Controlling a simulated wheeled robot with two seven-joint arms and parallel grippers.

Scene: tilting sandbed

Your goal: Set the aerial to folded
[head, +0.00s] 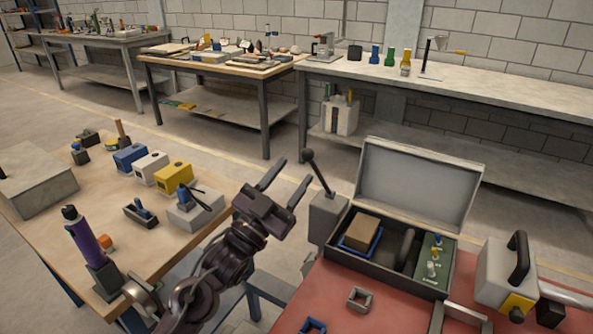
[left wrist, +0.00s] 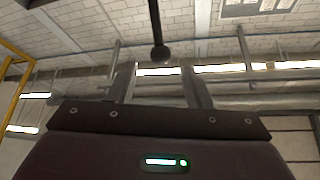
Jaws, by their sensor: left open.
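The likely aerial is a thin dark rod with a black ball tip (head: 308,155), standing up from a grey box (head: 326,217) and leaning a little left. My left gripper (head: 289,172) is open and empty, just left of the rod, its fingers pointing up and right toward the ball end. In the left wrist view the rod and ball (left wrist: 157,50) show ahead of the open fingers (left wrist: 160,75), roughly between them in the picture. I cannot tell whether they touch; a small gap shows in the head view. My right gripper is not in view.
Right of the grey box, an open case (head: 415,187) stands on the red-topped table (head: 390,312). A lantern-like box with a black handle (head: 497,280) is at the right. The wooden table (head: 120,190) at left holds several boxes and a purple bottle (head: 85,238).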

